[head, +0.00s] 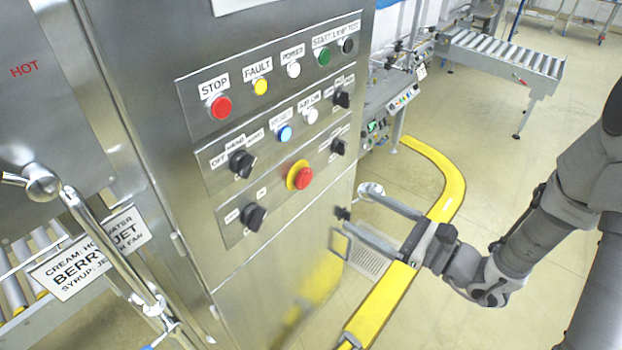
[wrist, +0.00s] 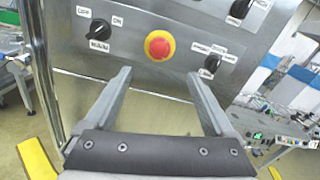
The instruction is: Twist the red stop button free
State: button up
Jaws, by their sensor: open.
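The red stop button (head: 303,178) is a mushroom head on a yellow ring, on the lowest panel of the steel cabinet. In the wrist view the button (wrist: 160,46) is ahead of and between the open fingers, beyond their tips. My gripper (head: 352,203) is open and empty, to the right of the button and a little lower in the head view. In the wrist view my gripper (wrist: 158,74) shows two spread grey fingers. They appear apart from the button. A second, flat red button (head: 220,106) sits under the STOP label on the top row.
Black rotary knobs (head: 253,216) flank the button on its panel, with another knob (wrist: 209,66) to its right in the wrist view. Yellow floor rail (head: 388,297) runs below my arm. A metal pipe handle (head: 110,265) stands at left. Open floor lies right.

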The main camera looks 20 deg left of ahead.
aim_at(308, 181)
jog(key=p+x, duration=0.2)
jog(key=x, duration=1.2)
